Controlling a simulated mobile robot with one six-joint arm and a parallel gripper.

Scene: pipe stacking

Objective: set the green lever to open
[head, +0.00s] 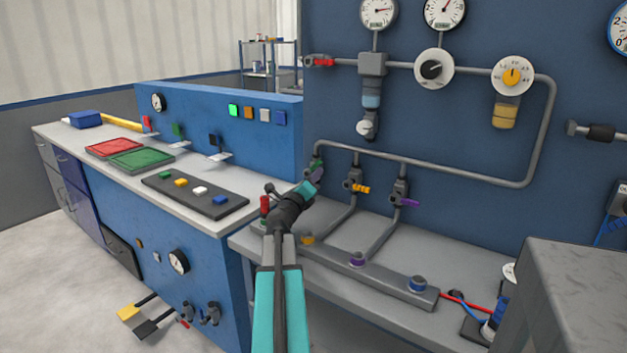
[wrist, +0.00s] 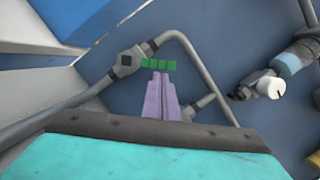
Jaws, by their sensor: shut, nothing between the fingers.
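The green lever (wrist: 158,66) sits on a grey pipe valve (wrist: 127,62) in the wrist view. It points to the right from the valve, at an angle to the pipe. In the head view the green lever (head: 314,167) is at the left end of a row of three valves, partly hidden by my gripper. My gripper (wrist: 160,78) is shut and empty. Its fingertips are right at the lever's lower edge in the wrist view; I cannot tell whether they touch it. In the head view my gripper (head: 314,177) reaches up to this valve from the front.
To the right are valves with a yellow lever (head: 360,188) and a purple lever (head: 409,203). A grey pipe (head: 430,166) runs above them. A bench manifold with knobs (head: 417,285) lies below. A blue console (head: 225,118) stands left. A white knob (wrist: 271,88) is right of my fingers.

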